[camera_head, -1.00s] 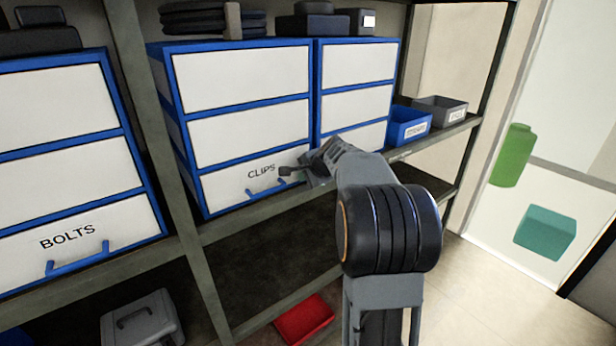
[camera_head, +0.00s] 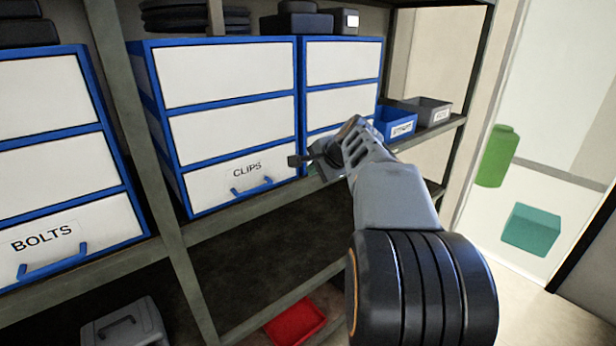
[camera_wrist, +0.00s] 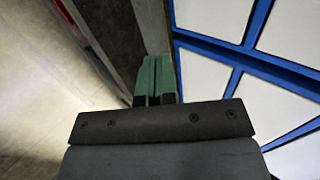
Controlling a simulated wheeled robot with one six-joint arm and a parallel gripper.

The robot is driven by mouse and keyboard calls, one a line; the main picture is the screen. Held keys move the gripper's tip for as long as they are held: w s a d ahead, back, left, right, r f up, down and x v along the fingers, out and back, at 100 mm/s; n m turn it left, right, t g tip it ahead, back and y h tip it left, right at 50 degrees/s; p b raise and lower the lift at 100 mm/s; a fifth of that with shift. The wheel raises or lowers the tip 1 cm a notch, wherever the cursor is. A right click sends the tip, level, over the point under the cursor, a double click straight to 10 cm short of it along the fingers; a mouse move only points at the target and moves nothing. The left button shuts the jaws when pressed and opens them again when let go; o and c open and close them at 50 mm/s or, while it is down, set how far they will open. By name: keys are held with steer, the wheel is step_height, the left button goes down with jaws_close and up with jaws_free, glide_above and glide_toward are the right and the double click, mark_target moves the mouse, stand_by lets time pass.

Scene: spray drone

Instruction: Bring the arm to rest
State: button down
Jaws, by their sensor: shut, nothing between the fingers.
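My arm reaches up from the lower right in the head view. My gripper (camera_head: 298,161) is at its far end, in front of the right-hand drawer cabinet (camera_head: 342,72) and just right of the CLIPS drawer handle (camera_head: 252,187). In the wrist view my gripper (camera_wrist: 155,67) shows green fingers side by side, closed together with nothing between them. The CLIPS drawer (camera_head: 205,190) is shut flush with its cabinet. The fingers look apart from the drawer, though the exact gap is hard to tell.
A BOLTS cabinet (camera_head: 45,215) stands at left. A blue bin (camera_head: 396,124) and a grey bin (camera_head: 430,112) sit on the shelf at right. Below are a red tray (camera_head: 294,322) and a grey case (camera_head: 125,326). Open floor lies at right.

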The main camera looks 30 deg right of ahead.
steer(key=shift+s+d+r, duration=0.1)
steer(key=shift+s+r, duration=0.35)
steer(key=shift+s, duration=0.05)
steer(key=s+a+f+n+g+h, duration=0.1)
steer(key=s+a+f+n+g, duration=0.4)
steer(key=s+a+f+n, duration=1.1)
steer(key=s+a, duration=0.1)
steer(key=a, duration=0.2)
steer(key=shift+s+a+f+n, duration=0.2)
steer(key=shift+a+f+n, duration=0.05)
steer(key=shift+n, duration=0.05)
